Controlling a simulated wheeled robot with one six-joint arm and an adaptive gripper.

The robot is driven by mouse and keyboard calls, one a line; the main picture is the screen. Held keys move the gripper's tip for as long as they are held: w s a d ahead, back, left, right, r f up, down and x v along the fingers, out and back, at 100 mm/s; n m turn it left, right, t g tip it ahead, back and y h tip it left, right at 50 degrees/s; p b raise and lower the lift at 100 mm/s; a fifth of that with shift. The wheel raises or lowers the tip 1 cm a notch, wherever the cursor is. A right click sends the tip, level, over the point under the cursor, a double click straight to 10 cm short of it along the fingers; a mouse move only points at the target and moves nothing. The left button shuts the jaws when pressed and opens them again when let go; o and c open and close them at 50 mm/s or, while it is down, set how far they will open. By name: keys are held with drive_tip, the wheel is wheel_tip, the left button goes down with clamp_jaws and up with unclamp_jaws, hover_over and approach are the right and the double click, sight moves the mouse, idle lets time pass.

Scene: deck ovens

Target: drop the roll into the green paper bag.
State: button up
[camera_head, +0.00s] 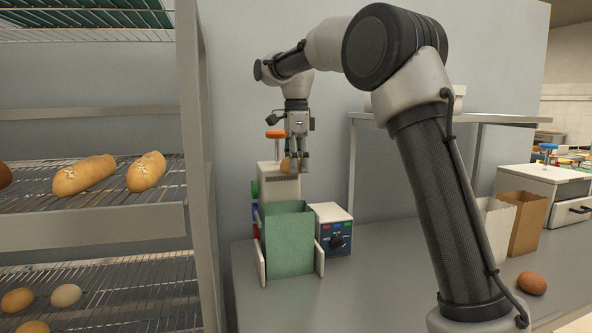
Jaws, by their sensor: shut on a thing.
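The green paper bag (289,243) stands upright and open at the top on the grey counter, between low pale side plates. My gripper (297,168) points down above the bag, higher than its rim. The roll is apart from the bag. From this view I cannot tell whether it is straight over the opening or behind it. The inside of the bag is mostly hidden.
A white control box (332,229) with a dark knob stands right of the bag. A wire rack (105,222) with breads is at the left. A brown bag (526,222), a white bag (497,219) and a brown round item (532,283) are at the right.

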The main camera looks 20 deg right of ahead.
drive_tip(key=shift+f, duration=2.95)
drive_tip(key=o, duration=1)
drive_tip(key=shift+r, duration=0.1)
drive_tip(key=shift+w, duration=0.1)
